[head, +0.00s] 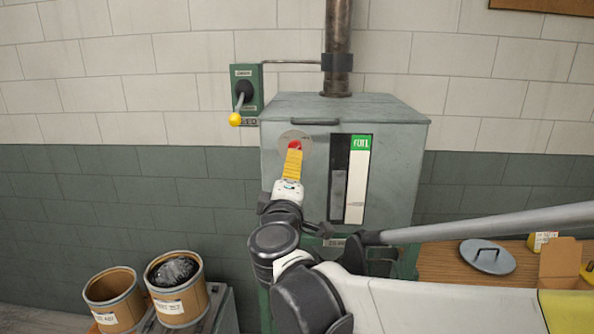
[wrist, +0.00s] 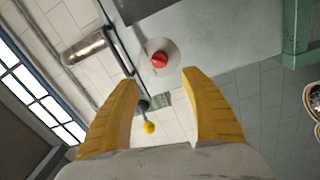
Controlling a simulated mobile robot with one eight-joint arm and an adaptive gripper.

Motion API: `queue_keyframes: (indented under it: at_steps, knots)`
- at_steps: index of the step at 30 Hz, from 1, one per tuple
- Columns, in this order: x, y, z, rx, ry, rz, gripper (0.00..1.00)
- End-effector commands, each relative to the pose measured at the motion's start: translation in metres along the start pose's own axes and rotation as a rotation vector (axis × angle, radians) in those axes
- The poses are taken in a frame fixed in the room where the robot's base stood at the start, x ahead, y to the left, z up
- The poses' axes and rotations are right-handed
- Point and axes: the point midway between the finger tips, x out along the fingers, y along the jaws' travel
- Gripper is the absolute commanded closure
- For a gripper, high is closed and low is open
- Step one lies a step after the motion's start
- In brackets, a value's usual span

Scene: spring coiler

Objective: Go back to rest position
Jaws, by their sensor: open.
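My gripper (wrist: 160,95) has yellow fingers and is open and empty in the wrist view. The red knob (wrist: 159,60) on its round pale plate shows ahead of the fingertips, a little beyond them. In the head view my gripper (head: 293,160) is in front of the grey metal box (head: 390,200), with its tips over the red knob (head: 295,145). From the head view I cannot tell whether they touch it. My arm reaches in from the lower right.
A green switch box with a yellow-tipped lever (head: 235,119) is on the wall left of the box. A pipe (head: 337,50) rises from its top. Two drums (head: 115,300) stand lower left. A wooden table (head: 440,262) with a round lid (head: 487,257) is at right.

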Motion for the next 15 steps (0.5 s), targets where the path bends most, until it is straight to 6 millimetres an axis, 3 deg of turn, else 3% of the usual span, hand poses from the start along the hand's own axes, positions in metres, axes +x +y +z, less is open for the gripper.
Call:
queue_keyframes:
  at_steps: [4, 7, 11, 15]
  knots:
    - [-0.001, -0.004, 0.011, 0.015, -0.019, -0.01, 0.46]
    - [-0.007, -0.021, 0.049, 0.074, -0.087, -0.048, 0.46]
    - [-0.032, -0.063, 0.134, 0.223, -0.248, -0.146, 0.46]
    - [-0.083, -0.127, 0.224, 0.431, -0.444, -0.277, 0.46]
